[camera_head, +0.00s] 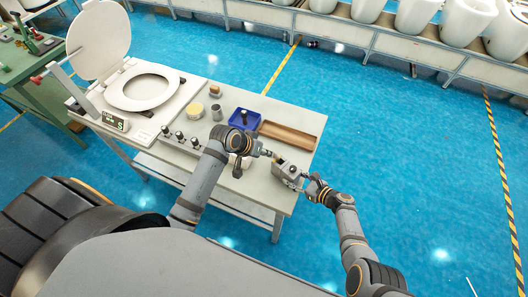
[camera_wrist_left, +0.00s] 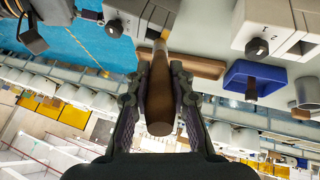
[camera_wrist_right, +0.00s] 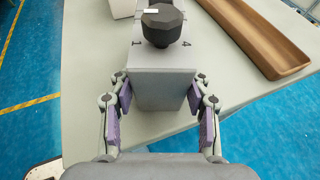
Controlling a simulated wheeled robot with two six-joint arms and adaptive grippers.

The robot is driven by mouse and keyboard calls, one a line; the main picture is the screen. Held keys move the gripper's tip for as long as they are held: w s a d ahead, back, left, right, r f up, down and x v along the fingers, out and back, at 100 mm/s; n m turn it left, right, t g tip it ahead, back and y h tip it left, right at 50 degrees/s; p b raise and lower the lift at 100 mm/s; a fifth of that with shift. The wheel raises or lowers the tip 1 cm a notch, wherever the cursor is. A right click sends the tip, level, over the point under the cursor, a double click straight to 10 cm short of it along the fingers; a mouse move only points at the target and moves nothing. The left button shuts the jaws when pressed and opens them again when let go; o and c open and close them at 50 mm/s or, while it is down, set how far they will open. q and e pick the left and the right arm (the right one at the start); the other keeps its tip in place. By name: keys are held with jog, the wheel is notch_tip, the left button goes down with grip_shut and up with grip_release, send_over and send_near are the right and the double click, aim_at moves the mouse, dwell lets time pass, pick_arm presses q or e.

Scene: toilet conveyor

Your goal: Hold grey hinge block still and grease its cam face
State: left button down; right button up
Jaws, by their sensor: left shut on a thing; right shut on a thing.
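The grey hinge block (camera_head: 288,171) sits at the table's near right corner. In the right wrist view the block (camera_wrist_right: 160,85) stands between the fingers, with a black knob on top. My right gripper (camera_head: 312,187) is shut on the block from the right; it also shows in the right wrist view (camera_wrist_right: 160,105). My left gripper (camera_head: 262,152) is shut on a brown wooden handle, seen in the left wrist view (camera_wrist_left: 158,100). The handle's far end points towards the block in the head view. I cannot tell whether its tip touches the cam face.
A wooden tray (camera_head: 290,135) and a blue bin (camera_head: 235,118) lie behind the grippers. A metal cup (camera_head: 216,112) and a yellowish round tin (camera_head: 196,111) stand further left. A toilet seat (camera_head: 142,88) fills the table's far left. Blue floor is clear on the right.

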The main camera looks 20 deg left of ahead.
pick_arm(q)
jog(key=shift+s, duration=0.3)
jog(key=shift+a, duration=0.15)
jog(key=shift+a, duration=0.2)
jog(key=shift+w, duration=0.35)
jog(key=shift+s, duration=0.25)
jog(key=shift+s, duration=0.1)
jog(key=shift+w, duration=0.4)
